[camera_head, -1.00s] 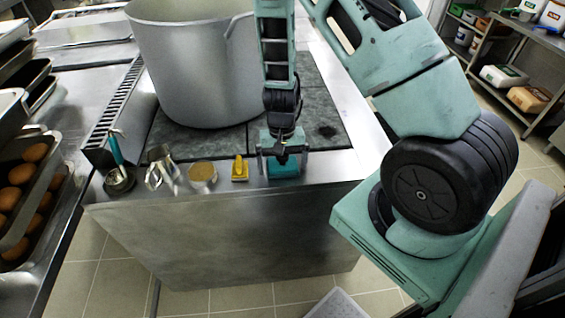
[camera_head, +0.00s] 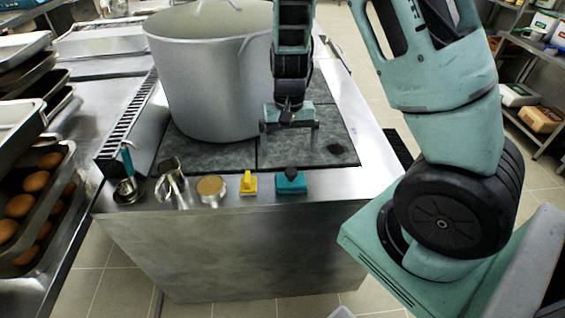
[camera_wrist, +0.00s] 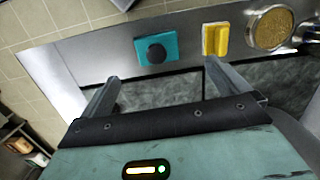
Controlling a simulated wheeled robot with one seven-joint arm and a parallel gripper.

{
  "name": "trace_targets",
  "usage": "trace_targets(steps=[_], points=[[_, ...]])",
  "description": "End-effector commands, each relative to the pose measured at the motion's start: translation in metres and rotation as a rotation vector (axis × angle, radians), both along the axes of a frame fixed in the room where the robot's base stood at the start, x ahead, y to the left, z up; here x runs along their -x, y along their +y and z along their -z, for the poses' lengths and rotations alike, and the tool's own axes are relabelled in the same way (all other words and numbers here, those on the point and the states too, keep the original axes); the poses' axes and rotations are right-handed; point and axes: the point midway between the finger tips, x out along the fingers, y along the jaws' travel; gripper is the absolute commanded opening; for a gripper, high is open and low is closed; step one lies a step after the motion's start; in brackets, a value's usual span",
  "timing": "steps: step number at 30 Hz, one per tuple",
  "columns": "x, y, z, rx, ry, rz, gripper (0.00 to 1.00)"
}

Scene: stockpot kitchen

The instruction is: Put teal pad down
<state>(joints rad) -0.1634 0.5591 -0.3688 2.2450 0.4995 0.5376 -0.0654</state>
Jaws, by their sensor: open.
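The teal pad (camera_head: 291,183), with a dark round knob on top, lies flat on the steel front ledge of the stove, right of a yellow block. It also shows in the wrist view (camera_wrist: 156,49), beyond my fingertips and touched by neither. My gripper (camera_head: 289,140) is open and empty, above the dark stove top and behind the pad. Its two spread fingers also show in the wrist view (camera_wrist: 160,72).
Left of the pad on the ledge (camera_head: 330,183) stand the yellow block (camera_head: 248,183), a round tan-topped tin (camera_head: 211,188), a metal tool (camera_head: 172,186) and a teal-handled ladle (camera_head: 128,174). A big stockpot (camera_head: 208,85) stands close behind left. The ledge right of the pad is clear.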

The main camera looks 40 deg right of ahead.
Motion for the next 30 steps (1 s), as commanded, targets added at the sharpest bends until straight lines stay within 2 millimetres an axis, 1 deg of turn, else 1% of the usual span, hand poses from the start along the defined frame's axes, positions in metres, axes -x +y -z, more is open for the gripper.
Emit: trace_targets(steps=[1, 2, 5, 6, 8, 9, 11, 12, 15, 18, 19, 21, 23, 30], points=[[0.002, 0.017, -0.008, -0.020, -0.007, -0.042, 1.00], [0.004, 0.029, -0.014, -0.034, -0.011, -0.077, 1.00], [0.020, 0.087, -0.041, -0.092, -0.035, -0.259, 1.00], [0.032, 0.112, -0.054, -0.113, -0.045, -0.354, 1.00], [0.055, 0.147, -0.074, -0.134, -0.064, -0.506, 1.00], [0.072, 0.167, -0.086, -0.142, -0.075, -0.607, 1.00], [0.099, 0.189, -0.102, -0.139, -0.093, -0.753, 1.00], [0.116, 0.201, -0.111, -0.132, -0.106, -0.844, 1.00], [0.153, 0.217, -0.126, -0.101, -0.134, -1.031, 1.00], [0.176, 0.223, -0.133, -0.068, -0.153, -1.154, 1.00], [0.180, 0.224, -0.134, -0.061, -0.158, -1.178, 1.00], [0.187, 0.225, -0.136, -0.049, -0.164, -1.213, 1.00], [0.189, 0.225, -0.136, -0.044, -0.165, -1.226, 1.00], [0.189, 0.225, -0.136, -0.046, -0.164, -1.224, 1.00]])
